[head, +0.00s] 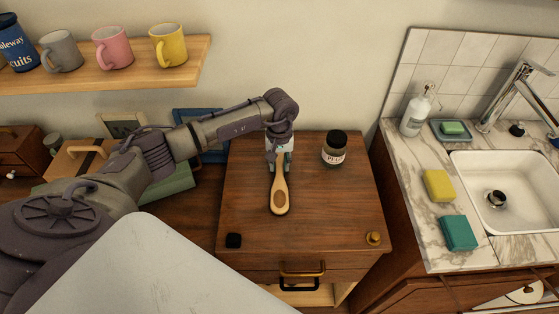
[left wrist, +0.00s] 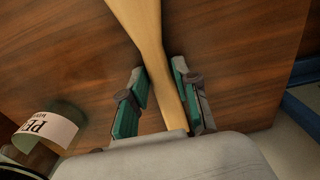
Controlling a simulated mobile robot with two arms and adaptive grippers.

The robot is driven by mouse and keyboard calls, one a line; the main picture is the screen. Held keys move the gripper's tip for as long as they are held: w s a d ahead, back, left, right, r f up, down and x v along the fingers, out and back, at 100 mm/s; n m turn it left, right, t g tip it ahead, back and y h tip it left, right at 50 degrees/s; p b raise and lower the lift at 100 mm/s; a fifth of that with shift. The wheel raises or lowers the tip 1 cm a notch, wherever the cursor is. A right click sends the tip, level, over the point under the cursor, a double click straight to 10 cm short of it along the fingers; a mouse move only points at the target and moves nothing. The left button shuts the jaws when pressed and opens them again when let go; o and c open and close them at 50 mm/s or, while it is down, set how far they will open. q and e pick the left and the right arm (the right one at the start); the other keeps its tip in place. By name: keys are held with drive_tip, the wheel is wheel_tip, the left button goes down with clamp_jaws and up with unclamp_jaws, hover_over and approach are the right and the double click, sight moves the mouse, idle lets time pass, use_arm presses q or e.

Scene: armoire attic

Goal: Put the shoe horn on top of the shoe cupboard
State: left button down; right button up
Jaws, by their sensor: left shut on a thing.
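The shoe horn (head: 280,197) is pale wood with a darker oval at its broad end. My left gripper (head: 280,160) is shut on its narrow handle. In the left wrist view the shoe horn (left wrist: 143,25) runs between the green-padded fingers of the gripper (left wrist: 158,70). The shoe cupboard (head: 340,215) is brown wood with a flat top and a drawer below. The gripper and the shoe horn are over this top, with the broad end toward the front. I cannot tell whether the shoe horn touches the top. My right gripper is not in view.
A dark-lidded jar (head: 334,150) stands at the back of the cupboard top, right of the gripper; its label shows in the left wrist view (left wrist: 45,130). A black block (head: 233,241) and a brass knob (head: 373,238) are near the front corners. The top's middle right is clear.

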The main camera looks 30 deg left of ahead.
sight(280, 166)
use_arm(q)
drive_tip(key=shift+f, duration=0.1)
drive_tip(key=c, duration=0.9)
unclamp_jaws()
drive_tip(key=shift+o, duration=0.2)
drive_tip(key=shift+r, duration=0.4)
wheel_tip(280, 166, up, 12)
drive_tip(key=p, duration=0.5)
drive_tip(key=shift+f+p, duration=0.2)
drive_tip(key=shift+p, duration=0.2)
